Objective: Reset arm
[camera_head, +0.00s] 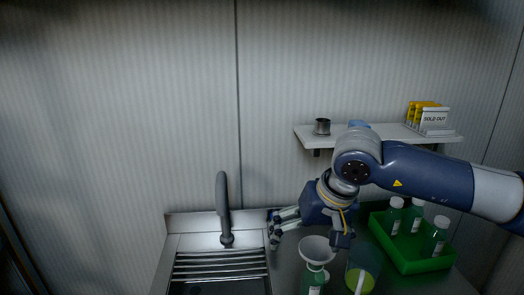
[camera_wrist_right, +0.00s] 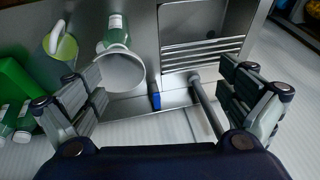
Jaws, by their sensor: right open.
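My right gripper (camera_head: 273,228) reaches in from the right, above the counter between the sink and the funnel. Its fingers are spread apart with nothing between them; in the wrist view the open gap (camera_wrist_right: 162,72) lies over the counter. A white funnel (camera_head: 316,250) sits on a bottle with a green body (camera_head: 313,283), just right of and below the gripper. The funnel (camera_wrist_right: 122,70) also shows in the wrist view, beside the left-hand finger. My left gripper is not in view.
A clear container with yellow-green contents (camera_head: 362,280) stands right of the funnel. A green crate (camera_head: 421,265) holds several white-capped bottles. The sink (camera_head: 218,266) and dark faucet (camera_head: 223,205) are left.

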